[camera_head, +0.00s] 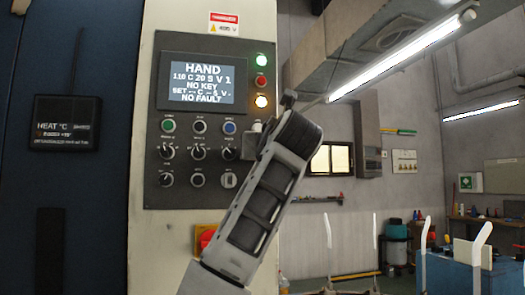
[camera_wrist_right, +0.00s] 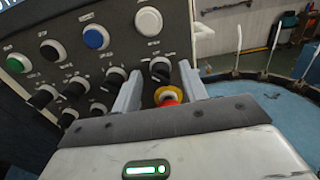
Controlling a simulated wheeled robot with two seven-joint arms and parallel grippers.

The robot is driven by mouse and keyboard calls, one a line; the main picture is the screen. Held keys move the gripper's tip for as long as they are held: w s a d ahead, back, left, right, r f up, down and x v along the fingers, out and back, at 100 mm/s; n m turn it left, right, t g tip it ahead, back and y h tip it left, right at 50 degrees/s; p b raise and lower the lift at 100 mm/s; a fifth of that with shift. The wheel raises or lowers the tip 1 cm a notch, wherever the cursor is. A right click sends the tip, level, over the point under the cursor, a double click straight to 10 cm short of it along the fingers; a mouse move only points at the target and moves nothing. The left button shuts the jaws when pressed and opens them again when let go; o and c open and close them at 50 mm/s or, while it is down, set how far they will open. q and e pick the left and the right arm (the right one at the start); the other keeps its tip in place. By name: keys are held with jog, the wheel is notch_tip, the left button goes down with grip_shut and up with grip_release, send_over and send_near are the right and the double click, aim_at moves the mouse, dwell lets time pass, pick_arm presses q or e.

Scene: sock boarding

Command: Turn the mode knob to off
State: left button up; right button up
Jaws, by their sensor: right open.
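A dark control panel (camera_head: 200,118) carries a screen reading HAND, with rows of buttons and black knobs below it. The labels are too small to read, so I cannot tell for certain which knob is the mode knob. My right gripper (camera_head: 251,144) is at the panel's right edge and covers part of it. In the right wrist view my right gripper (camera_wrist_right: 160,72) is open, its two fingers either side of the rightmost black knob (camera_wrist_right: 160,67) of the second row. Whether they touch it I cannot tell. My left gripper is not in view.
A red button with a yellow ring (camera_wrist_right: 168,95) shows lower down between the fingers. Other black knobs (camera_wrist_right: 115,76) sit close on the left. A white button (camera_wrist_right: 148,21) is just above. A red and yellow switch (camera_head: 206,237) is below the panel, partly behind my arm.

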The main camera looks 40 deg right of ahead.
jog(key=shift+c, duration=0.3)
grip_shut()
pick_arm(q)
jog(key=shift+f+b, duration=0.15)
jog(key=shift+b, duration=0.15)
pick_arm(e)
jog(key=shift+m, duration=0.4)
pick_arm(q)
jog(key=b, duration=0.1)
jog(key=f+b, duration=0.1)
jog(key=b, duration=0.1)
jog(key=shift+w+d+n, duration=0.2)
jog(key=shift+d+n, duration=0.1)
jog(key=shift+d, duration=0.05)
pick_arm(e)
jog(key=m, duration=0.7)
jog(key=shift+m, duration=0.4)
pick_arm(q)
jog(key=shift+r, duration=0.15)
